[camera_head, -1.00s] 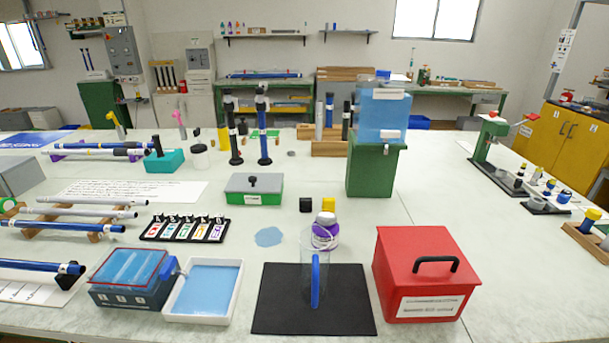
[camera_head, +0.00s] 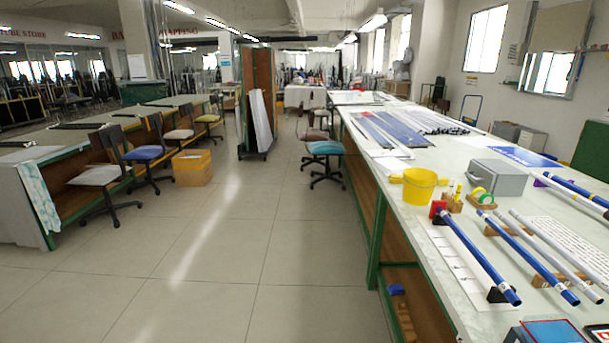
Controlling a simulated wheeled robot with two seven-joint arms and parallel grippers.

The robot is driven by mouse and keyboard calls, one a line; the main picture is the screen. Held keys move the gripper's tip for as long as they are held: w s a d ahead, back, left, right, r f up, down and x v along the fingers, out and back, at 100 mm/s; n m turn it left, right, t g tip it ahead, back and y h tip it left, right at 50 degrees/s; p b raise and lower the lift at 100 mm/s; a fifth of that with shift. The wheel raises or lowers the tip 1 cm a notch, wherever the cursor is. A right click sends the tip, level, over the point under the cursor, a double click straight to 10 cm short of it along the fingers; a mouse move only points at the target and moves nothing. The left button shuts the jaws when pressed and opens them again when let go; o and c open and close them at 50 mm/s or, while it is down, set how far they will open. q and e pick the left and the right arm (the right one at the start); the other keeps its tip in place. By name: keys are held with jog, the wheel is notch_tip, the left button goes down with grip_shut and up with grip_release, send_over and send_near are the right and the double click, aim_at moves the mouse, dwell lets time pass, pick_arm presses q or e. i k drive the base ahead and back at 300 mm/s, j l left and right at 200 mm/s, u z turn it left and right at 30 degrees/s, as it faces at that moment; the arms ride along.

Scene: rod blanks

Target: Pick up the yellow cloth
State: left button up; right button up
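I cannot make out a yellow cloth for certain. A small flat yellow patch (camera_head: 396,179) shows beside the yellow bucket (camera_head: 419,186) on the near end of the right-hand bench (camera_head: 440,250); it is too small to tell what it is. The bucket stands upright, and its inside is mostly hidden. Neither of my grippers is in view.
Blue and grey rods (camera_head: 478,255) lie on wooden rests on the bench, near a grey box (camera_head: 497,178). A wide floor aisle (camera_head: 220,240) is clear. Chairs (camera_head: 103,175), a cardboard box (camera_head: 192,167) and a stool (camera_head: 325,150) stand along it.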

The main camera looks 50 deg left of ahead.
aim_at(393, 178)
jog(key=u, duration=0.85)
jog(key=z, duration=1.6)
jog(key=u, duration=1.6)
jog(key=i+j+z, duration=0.15)
jog(key=i+j, duration=0.15)
jog(key=i+j+z, duration=0.15)
jog(key=i+j, duration=0.2)
jog(key=i, duration=0.15)
jog(key=i+j+z, duration=0.1)
jog(key=i+j, duration=0.25)
jog(key=i+j+z, duration=0.15)
jog(key=i+j, duration=0.25)
jog(key=i+j+z, duration=0.15)
jog(key=i+j, duration=0.2)
jog(key=i+j+z, duration=0.15)
jog(key=i+j, duration=0.15)
jog(key=j, duration=0.3)
jog(key=i+j+z, duration=0.15)
jog(key=i+j, duration=0.15)
jog(key=j, duration=0.25)
jog(key=i+j+z, duration=0.1)
jog(key=i+j, duration=0.15)
jog(key=j, duration=0.3)
